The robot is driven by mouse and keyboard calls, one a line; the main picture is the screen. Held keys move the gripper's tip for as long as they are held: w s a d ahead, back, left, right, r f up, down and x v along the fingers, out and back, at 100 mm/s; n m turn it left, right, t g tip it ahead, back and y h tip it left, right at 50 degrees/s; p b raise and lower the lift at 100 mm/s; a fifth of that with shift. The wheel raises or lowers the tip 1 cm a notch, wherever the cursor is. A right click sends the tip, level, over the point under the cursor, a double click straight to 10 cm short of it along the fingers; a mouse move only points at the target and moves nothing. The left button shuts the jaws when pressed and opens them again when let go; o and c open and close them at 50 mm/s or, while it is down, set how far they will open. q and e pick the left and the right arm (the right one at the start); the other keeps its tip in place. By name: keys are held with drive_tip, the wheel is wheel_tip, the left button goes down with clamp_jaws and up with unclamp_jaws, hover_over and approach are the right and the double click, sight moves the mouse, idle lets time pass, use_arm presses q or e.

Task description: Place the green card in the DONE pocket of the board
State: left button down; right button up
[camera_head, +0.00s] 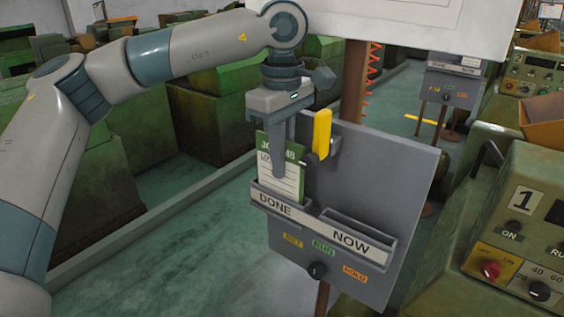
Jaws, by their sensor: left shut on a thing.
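The green card (291,186), white with a green header, stands upright at the DONE pocket (275,206) on the left of the grey board (390,185). Its lower edge is hidden behind the pocket's front wall, so it appears to be inside the pocket. My left gripper (279,171) comes down from above and is shut on the card, one finger across its front face. The other finger is hidden behind the card. The NOW pocket (350,240), to the right, looks empty. My right gripper is out of view.
A yellow piece (322,134) hangs on the board close right of my gripper. A black knob (317,270) and small labels sit below the pockets. A green machine panel (520,230) stands at the right. A white panel (400,22) hangs above.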

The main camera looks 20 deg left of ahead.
use_arm(q)
drive_tip(key=shift+f, duration=0.7)
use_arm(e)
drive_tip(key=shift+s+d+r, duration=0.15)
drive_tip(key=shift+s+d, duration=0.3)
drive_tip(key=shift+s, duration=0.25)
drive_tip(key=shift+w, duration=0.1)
use_arm(q)
drive_tip(key=shift+f, duration=0.15)
drive_tip(key=c, duration=1.9)
unclamp_jaws()
drive_tip(key=shift+o, duration=0.2)
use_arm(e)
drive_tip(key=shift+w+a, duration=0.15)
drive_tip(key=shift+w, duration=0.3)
